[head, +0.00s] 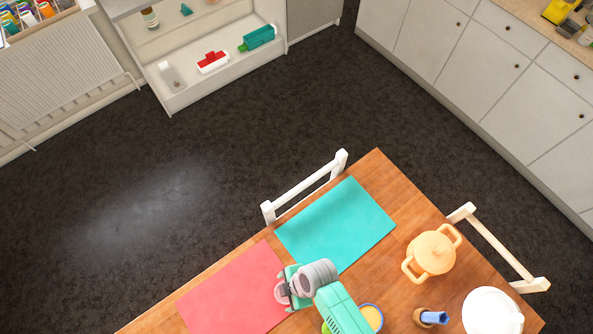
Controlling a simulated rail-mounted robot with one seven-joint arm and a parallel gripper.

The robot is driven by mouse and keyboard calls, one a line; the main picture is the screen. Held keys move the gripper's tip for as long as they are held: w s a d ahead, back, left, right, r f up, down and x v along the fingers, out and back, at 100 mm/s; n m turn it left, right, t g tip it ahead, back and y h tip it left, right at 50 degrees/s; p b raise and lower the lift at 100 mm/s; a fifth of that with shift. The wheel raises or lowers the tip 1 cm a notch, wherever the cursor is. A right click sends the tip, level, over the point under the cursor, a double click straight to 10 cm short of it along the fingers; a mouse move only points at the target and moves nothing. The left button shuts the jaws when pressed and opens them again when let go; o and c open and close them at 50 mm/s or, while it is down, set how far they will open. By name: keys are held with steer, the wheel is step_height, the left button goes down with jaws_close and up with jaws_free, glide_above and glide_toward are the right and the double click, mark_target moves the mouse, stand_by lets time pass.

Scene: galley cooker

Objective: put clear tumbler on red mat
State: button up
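The red mat (228,296) lies flat on the wooden table at the bottom of the head view. My gripper (283,291) is over the right part of the mat, near its right edge. I see it from above, and my teal arm comes in from the lower right. Its fingers are small and partly hidden, so I cannot tell whether they are open or shut. I cannot make out the clear tumbler; it may be hidden at or under my gripper.
A turquoise mat (337,223) lies beside the red one. An orange two-handled pot (433,252), a yellow-filled bowl (372,318), a blue-topped item (432,318) and a white round thing (491,312) stand to the right. White chairs (305,187) stand at the table (393,286).

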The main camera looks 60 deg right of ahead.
steer(key=v, duration=1.1)
steer(key=shift+p, duration=0.45)
steer(key=w+d+r+m+t+h, duration=0.15)
steer(key=w+r+t, duration=0.25)
steer(key=w+r, duration=0.9)
steer(key=w+d+r+m+t+h, duration=0.1)
steer(key=w+r+t+h, duration=0.25)
steer(key=w+r, duration=1)
steer(key=w+a+r+m+t, duration=0.1)
steer(key=a+r+t, duration=0.2)
steer(key=r, duration=0.8)
steer(key=w+a+r+m+t, duration=0.1)
steer(key=a+r+t, duration=0.2)
steer(key=r, duration=0.8)
steer(key=s+a+r+m+t, duration=0.1)
steer(key=s+a+r+t, duration=0.1)
steer(key=r, duration=0.6)
steer(key=s+a+r+m+t+y, duration=0.1)
steer(key=s+a+r+t, duration=0.2)
steer(key=r, duration=0.5)
steer(key=s+a+r+m+t+y, duration=0.1)
steer(key=s+a+r+t, duration=0.2)
steer(key=r, duration=0.5)
steer(key=shift+s+a+r, duration=0.25)
steer(key=shift+s, duration=0.25)
